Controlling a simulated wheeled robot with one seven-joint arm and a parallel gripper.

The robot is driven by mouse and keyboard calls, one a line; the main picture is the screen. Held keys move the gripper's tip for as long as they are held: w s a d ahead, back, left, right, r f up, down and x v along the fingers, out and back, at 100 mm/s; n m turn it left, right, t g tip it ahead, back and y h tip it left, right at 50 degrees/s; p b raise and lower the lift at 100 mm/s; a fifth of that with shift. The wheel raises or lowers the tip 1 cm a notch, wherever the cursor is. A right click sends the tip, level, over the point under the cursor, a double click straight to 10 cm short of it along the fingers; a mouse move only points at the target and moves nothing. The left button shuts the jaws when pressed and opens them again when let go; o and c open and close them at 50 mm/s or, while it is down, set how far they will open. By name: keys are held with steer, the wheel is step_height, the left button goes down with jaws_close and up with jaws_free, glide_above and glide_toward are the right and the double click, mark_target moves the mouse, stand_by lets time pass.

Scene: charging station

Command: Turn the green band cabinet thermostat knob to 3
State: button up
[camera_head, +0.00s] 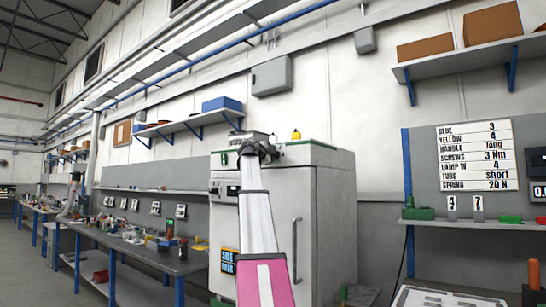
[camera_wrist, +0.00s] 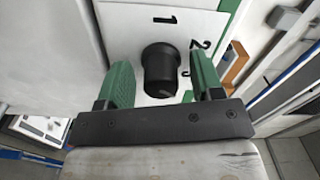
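The black thermostat knob (camera_wrist: 159,68) stands out from a white dial plate (camera_wrist: 130,20) in the wrist view. The numerals 1 and 2 show above and to the upper right of it. Another mark at its right is partly hidden, and I see no clear pointer on the knob. My gripper (camera_wrist: 160,62) is open, with one green finger on each side of the knob and visible gaps between. In the head view, the pale cabinet (camera_head: 326,215) has a green band along its top. My gripper (camera_head: 258,150) is at its upper left, where my arm hides the knob.
The cabinet has a vertical handle (camera_head: 296,250) on its door. A grey workbench (camera_head: 140,250) with several small items stands to the left. A wall board (camera_head: 474,155) lists values above a shelf (camera_head: 480,223) at the right. Small items stand on top of the cabinet.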

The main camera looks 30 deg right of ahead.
steer(key=shift+a, duration=0.1)
steer(key=v, duration=1)
steer(key=shift+s+a, duration=0.15)
steer(key=shift+a, duration=0.1)
